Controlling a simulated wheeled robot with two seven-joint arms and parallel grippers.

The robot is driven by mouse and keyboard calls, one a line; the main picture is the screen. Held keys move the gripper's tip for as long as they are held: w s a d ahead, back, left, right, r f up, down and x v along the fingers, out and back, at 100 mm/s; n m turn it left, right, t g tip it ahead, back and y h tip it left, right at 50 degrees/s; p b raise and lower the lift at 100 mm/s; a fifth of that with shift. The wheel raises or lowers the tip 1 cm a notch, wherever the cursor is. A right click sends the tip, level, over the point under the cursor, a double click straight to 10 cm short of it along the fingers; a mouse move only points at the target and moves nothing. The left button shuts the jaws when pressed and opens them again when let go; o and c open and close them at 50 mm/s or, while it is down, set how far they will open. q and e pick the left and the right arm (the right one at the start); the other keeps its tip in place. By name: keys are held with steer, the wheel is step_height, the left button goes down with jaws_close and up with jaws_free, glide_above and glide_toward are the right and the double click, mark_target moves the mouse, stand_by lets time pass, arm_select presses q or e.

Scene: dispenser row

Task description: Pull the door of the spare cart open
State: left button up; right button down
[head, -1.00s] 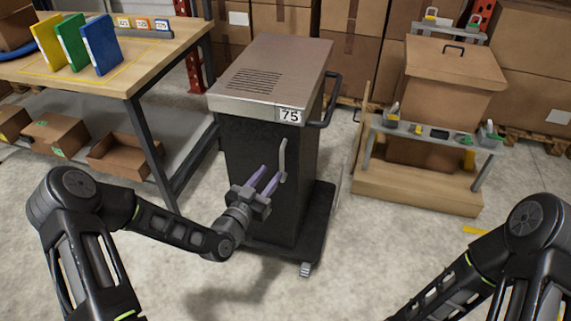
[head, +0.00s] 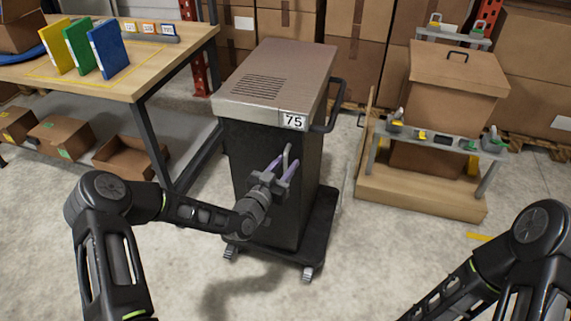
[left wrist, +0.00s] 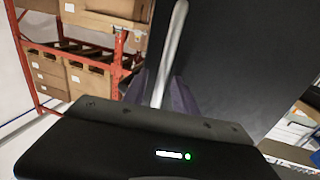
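The spare cart (head: 277,80) is a dark cabinet with a grey metal top and a "75" label. Its dark front door (head: 250,150) looks shut. The door's upright grey handle (head: 288,153) is near the door's right edge; it also shows in the left wrist view (left wrist: 171,45). My left gripper (head: 281,168) is at the handle, its two purple fingers apart. In the left wrist view the handle runs between the fingertips (left wrist: 160,95), with a little space seeming to show on both sides. My right gripper is out of the picture.
A wooden workbench (head: 130,80) with coloured binders stands at the left. A black push handle (head: 337,105) sticks out on the cart's right. A wooden stand (head: 420,194) with a cardboard box stands at the right. The floor before the cart is clear.

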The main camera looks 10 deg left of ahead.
arm_select(q)
steer(key=shift+c, duration=0.3)
jaws_close()
stand_by(1.1)
